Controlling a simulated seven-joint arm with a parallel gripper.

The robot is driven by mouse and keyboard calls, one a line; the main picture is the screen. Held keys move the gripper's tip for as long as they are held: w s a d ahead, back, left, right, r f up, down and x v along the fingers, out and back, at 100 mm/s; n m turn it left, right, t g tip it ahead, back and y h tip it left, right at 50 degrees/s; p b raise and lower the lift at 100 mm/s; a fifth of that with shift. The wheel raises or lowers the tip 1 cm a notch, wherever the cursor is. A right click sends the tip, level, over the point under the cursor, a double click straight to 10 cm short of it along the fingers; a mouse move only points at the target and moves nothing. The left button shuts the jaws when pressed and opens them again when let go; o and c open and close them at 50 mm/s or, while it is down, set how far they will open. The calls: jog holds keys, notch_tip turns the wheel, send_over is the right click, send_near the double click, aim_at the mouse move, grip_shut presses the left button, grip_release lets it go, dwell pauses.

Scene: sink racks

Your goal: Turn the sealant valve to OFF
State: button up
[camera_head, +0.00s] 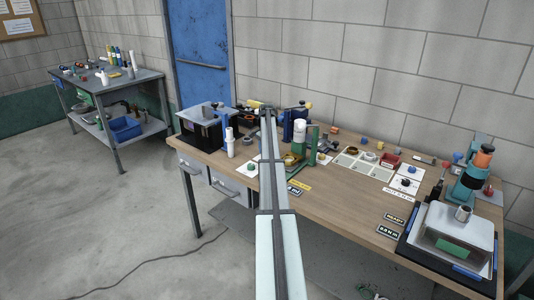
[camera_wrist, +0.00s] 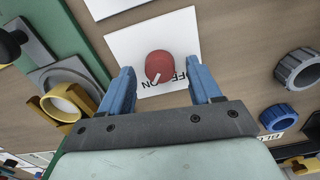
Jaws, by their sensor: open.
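In the wrist view a red round knob (camera_wrist: 159,64), the valve, sits on a white card (camera_wrist: 128,42) fixed to the wooden surface. A white pointer mark on the knob aims down and slightly left, toward the upside-down ON lettering. My gripper (camera_wrist: 161,70) is open, with one blue finger on each side of the knob and a visible gap on both sides. Whether the fingertips are level with the knob is hard to tell. In the head view I cannot make out the valve or the fingers clearly.

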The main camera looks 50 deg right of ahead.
jog(key=shift+f, duration=0.25)
jog(key=shift+c, duration=0.3)
jog(key=c, duration=1)
